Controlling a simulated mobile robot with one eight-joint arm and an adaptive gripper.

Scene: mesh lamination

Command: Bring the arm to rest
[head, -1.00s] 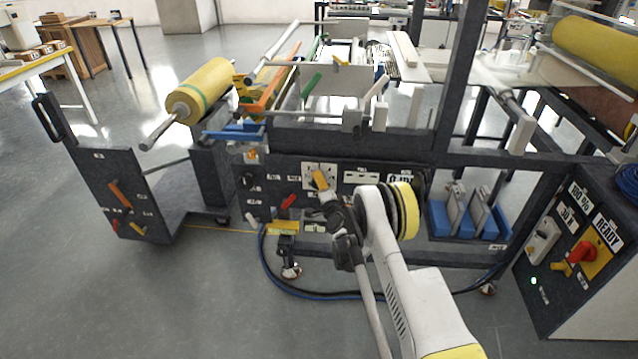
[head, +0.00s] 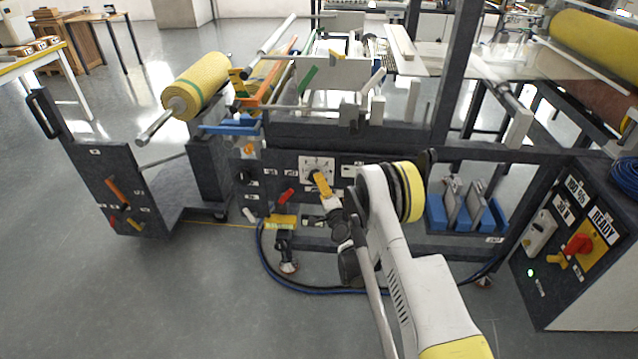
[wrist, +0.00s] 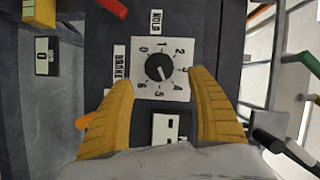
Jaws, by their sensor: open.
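My gripper (head: 322,184) is in front of the machine's lower panel, at a white dial plate (head: 309,164). In the wrist view my gripper (wrist: 162,82) is open, with one yellow finger on each side of a black round knob (wrist: 159,67). The knob sits on the white dial plate (wrist: 178,91), which has numbers around it. Nothing is held between the fingers. The fingers appear apart from the knob, but their distance from the panel is hard to judge.
A red handle (head: 287,196) is left of the dial. A yellow roll (head: 196,86) is on the left stand. A cabinet (head: 575,250) with a red and yellow switch is at right. Blue hoses lie on the floor below. Open floor is at front left.

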